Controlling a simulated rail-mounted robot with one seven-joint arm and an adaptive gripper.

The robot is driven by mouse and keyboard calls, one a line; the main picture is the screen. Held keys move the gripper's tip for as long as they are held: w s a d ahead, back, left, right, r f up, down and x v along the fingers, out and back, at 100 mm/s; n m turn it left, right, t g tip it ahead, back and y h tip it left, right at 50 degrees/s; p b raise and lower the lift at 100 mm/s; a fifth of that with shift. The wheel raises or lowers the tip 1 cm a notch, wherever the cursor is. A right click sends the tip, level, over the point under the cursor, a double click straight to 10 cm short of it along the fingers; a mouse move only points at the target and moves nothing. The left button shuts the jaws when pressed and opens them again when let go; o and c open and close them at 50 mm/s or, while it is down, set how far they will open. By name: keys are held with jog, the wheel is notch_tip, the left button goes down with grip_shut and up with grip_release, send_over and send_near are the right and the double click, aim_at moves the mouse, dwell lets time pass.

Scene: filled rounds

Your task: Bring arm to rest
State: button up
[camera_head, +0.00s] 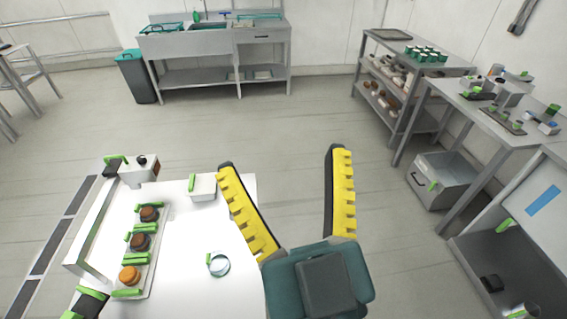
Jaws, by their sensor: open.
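My gripper (287,168) reaches up from the bottom of the head view. Its two yellow-padded fingers are spread wide apart with nothing between them but floor showing. The teal and dark body of the gripper is at the lower middle. The left finger overlaps the right edge of the white work table (196,245) in the picture; I cannot tell how far above it the finger is.
Middle floor is clear.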

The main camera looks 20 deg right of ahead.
notch_tip(320, 180, up, 26)
jog(key=p, duration=2.6)
jog(key=shift+r, duration=0.25)
